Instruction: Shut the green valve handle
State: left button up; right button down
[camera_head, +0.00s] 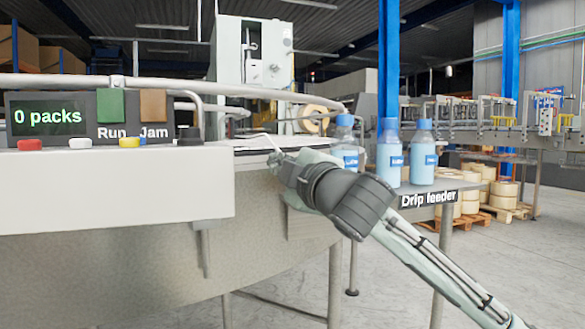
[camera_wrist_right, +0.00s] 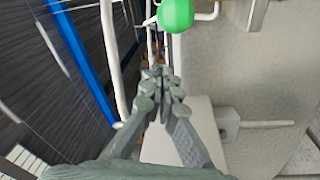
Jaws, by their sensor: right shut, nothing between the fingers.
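A rounded green piece (camera_wrist_right: 176,14), which looks like the valve handle, sits at the top edge of the right wrist view beside white pipes. It is cut off by the frame, so I cannot tell its full position. I cannot make it out in the head view. My right gripper (camera_head: 272,152) is at the edge of the machine top, its arm coming in from the lower right. In the wrist view its fingers (camera_wrist_right: 162,76) are together and empty, pointing toward the green piece but apart from it. My left gripper is not in view.
A control box (camera_head: 48,116) reads "0 packs", with green and brown flags above "Run" and "Jam". Several buttons (camera_head: 130,142) line the white ledge. A rail (camera_head: 170,84) crosses above the machine.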

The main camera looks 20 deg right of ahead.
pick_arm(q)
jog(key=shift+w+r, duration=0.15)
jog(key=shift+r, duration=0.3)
pick_arm(e)
jog(key=d, duration=0.2)
jog(key=d+f, duration=0.1)
jog(key=shift+s+d+f, duration=0.15)
jog(key=shift+d, duration=0.2)
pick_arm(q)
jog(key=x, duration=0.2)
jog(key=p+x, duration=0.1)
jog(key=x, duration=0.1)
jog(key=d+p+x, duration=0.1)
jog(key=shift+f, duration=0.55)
pick_arm(e)
jog(key=d, duration=0.1)
jog(key=s+d, duration=0.1)
jog(key=d, duration=0.1)
jog(key=shift+d, duration=0.25)
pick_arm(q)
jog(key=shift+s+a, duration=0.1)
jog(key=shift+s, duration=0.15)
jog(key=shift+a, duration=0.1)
